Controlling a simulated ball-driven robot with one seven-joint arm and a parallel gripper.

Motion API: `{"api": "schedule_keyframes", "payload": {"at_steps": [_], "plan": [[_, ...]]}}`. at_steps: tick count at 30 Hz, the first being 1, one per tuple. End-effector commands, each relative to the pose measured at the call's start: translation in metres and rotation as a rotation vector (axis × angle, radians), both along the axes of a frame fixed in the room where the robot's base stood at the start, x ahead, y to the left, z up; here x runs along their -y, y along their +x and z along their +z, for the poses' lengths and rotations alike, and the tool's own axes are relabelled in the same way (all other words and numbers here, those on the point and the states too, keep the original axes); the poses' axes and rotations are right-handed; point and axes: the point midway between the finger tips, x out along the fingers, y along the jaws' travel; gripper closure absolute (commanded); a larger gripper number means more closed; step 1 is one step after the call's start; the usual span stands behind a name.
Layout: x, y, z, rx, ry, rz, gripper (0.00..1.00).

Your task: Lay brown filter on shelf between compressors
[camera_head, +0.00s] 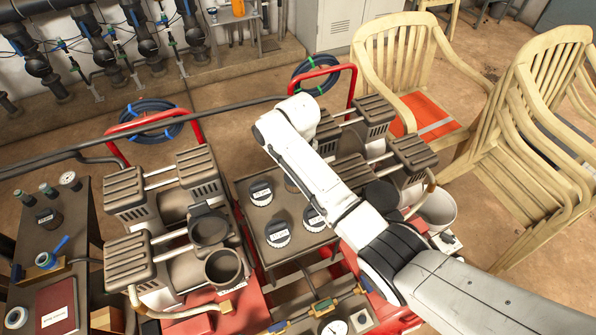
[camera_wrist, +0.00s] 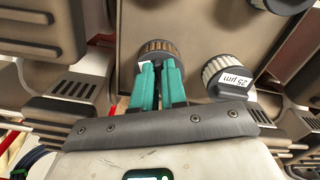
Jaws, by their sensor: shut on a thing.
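In the wrist view, the teal fingers of my gripper (camera_wrist: 158,82) are shut on the brown filter (camera_wrist: 158,46). The filter has a ribbed brown side and a pale label partly covered by the fingers. Behind it is the grey-brown shelf (camera_wrist: 200,25); I cannot tell whether the filter touches it. In the head view, the shelf (camera_head: 285,259) lies between the left compressor (camera_head: 179,165) and the right compressor (camera_head: 412,152).
White filters with dark labelled caps stand on the shelf, including one (camera_head: 278,234) near its front and one marked 25 µm (camera_wrist: 225,77) close right of my gripper. Compressor blocks flank both sides. Cream chairs (camera_head: 520,130) stand at the right.

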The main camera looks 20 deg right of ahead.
Motion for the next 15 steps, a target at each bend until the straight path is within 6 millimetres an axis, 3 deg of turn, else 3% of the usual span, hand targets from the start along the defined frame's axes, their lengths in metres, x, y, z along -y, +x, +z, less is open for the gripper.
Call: {"api": "schedule_keyframes", "payload": {"at_steps": [4,5,6,12,15], "plan": [[-0.0002,-0.0001,-0.0028,0.000,0.000,0.000,1.00],[-0.0002,0.0000,-0.0030,0.000,0.000,0.000,0.87],[-0.0002,0.0000,-0.0024,0.000,0.000,0.000,0.83],[-0.0002,-0.0001,-0.0024,0.000,0.000,0.000,0.64],[-0.0002,-0.0001,-0.0023,0.000,0.000,0.000,0.63]]}}
